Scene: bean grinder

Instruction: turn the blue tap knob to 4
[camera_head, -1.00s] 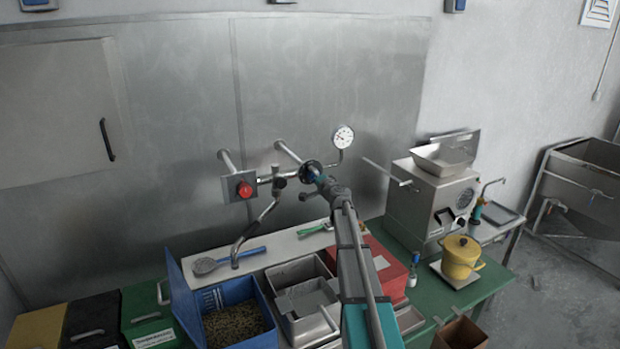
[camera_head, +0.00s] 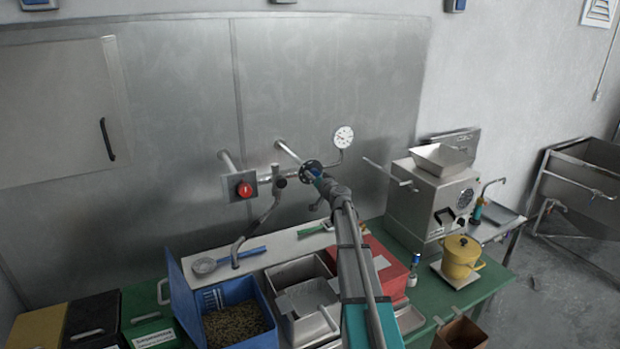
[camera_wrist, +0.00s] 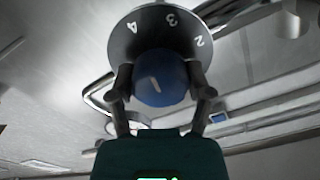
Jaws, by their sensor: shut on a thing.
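The blue tap knob (camera_wrist: 176,92) sits in the middle of the wrist view, in front of a round dark dial (camera_wrist: 150,45) with white numbers. The 4 is at the dial's upper left, the 3 at the top and the 2 at the upper right. A short white mark on the knob slants toward the upper left; I cannot tell exactly which number it lines up with. My gripper (camera_wrist: 161,84) is shut on the knob, one finger on each side. In the head view, my gripper (camera_head: 319,181) reaches the dial (camera_head: 311,169), mostly hiding the knob.
A red knob (camera_head: 244,190) on a grey plate is left of the dial, with pipes between. A pressure gauge (camera_head: 343,137) is above right. Below are a blue bin of beans (camera_head: 190,301) and a red box (camera_head: 389,268). A grinder (camera_head: 432,205) stands right.

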